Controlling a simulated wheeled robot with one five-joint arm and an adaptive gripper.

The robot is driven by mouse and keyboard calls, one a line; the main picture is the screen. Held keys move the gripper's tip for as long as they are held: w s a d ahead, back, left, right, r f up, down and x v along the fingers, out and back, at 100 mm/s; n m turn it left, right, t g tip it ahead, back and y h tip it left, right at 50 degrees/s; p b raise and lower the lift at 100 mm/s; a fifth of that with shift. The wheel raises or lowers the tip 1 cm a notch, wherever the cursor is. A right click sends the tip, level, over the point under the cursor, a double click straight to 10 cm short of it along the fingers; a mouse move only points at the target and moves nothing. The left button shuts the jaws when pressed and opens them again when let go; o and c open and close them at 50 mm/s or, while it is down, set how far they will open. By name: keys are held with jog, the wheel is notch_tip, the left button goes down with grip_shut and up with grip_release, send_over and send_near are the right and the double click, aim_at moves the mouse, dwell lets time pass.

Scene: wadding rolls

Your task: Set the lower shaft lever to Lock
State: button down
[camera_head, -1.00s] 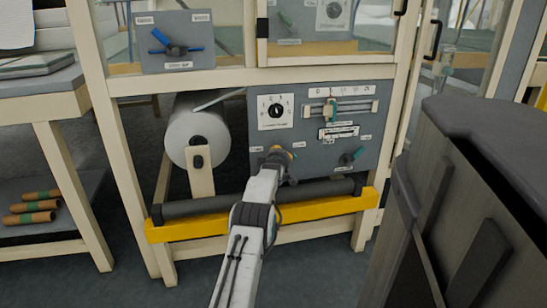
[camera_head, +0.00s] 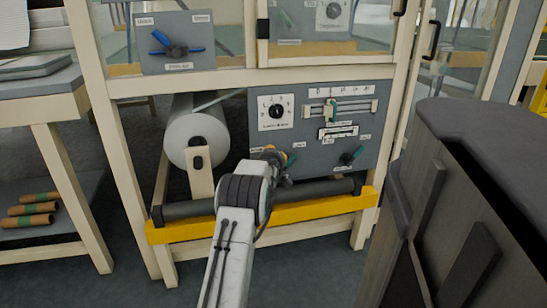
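The grey lower panel (camera_head: 320,165) has a lever (camera_head: 351,156) with a dark hub and green handle at its lower right, the handle slanting up to the right. A second green handle end (camera_head: 291,160) shows to its left, right beside my gripper (camera_head: 284,176). My gripper is at the lower left of this panel and hides most of that second lever. I cannot tell whether it touches the lever or whether its fingers are open. The small labels are too blurred to read, so I cannot tell which lever is the lower shaft lever.
A white roll (camera_head: 195,132) sits left of the panel. A yellow bar (camera_head: 320,209) and dark roller (camera_head: 325,190) run below it. A dial (camera_head: 276,112) and slider (camera_head: 332,110) are above. A blue-handled lever (camera_head: 176,48) is on the upper-left panel.

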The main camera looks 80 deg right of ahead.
jog(key=shift+p+v, duration=0.4)
jog(key=shift+v, duration=1.95)
jog(key=shift+r, duration=0.1)
